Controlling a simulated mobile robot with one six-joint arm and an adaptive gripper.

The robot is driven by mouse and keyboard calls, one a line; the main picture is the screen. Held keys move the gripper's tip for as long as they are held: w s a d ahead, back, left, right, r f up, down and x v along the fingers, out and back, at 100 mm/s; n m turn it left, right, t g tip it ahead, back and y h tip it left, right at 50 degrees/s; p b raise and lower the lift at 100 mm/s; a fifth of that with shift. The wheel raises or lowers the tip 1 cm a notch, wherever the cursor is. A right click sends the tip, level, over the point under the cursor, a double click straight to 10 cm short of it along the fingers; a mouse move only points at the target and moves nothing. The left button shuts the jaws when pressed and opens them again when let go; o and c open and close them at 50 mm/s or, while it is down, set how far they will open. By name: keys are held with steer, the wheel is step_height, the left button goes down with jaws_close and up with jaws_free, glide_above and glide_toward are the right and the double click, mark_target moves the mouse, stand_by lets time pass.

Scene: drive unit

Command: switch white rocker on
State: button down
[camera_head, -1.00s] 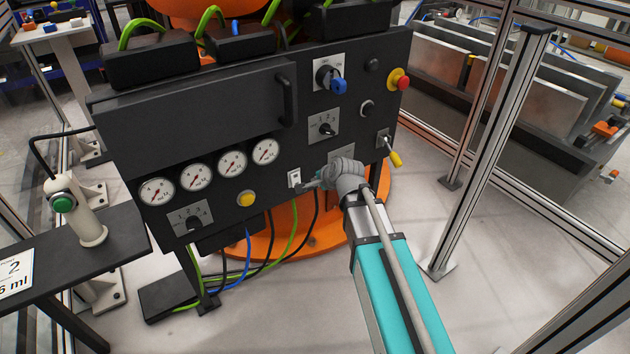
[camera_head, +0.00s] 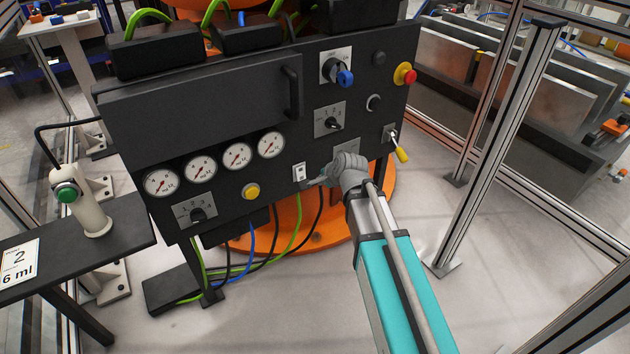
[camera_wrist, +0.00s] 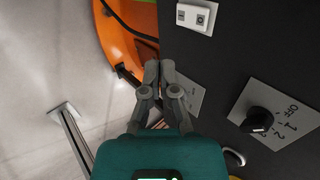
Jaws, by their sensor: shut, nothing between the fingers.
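The white rocker switch (camera_head: 299,172) sits low on the front of the dark panel (camera_head: 290,215), right of the yellow button. In the wrist view the rocker (camera_wrist: 196,16) is at the top, with small marks on its face. My gripper (camera_head: 314,183) is just right of and a little below the rocker in the head view. In the wrist view its two fingers (camera_wrist: 159,68) are together with nothing between them, and a gap shows between the tips and the rocker. I cannot tell from the frames which way the rocker is set.
A yellow button (camera_head: 251,192) and gauges (camera_head: 237,156) are left of the rocker. Rotary knobs (camera_head: 333,123), a blue-handled switch (camera_head: 344,77), a red stop button (camera_head: 405,74) and a yellow-tipped lever (camera_head: 401,153) are to the right. Cables hang below. A metal frame post (camera_head: 495,145) stands at right.

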mark_target(301, 174)
steer(key=w+a+r+b+x, duration=0.1)
steer(key=b+x, duration=0.6)
steer(key=x, duration=0.5)
steer(key=shift+w+b, duration=0.3)
steer(key=shift+w, duration=0.2)
stand_by(0.3)
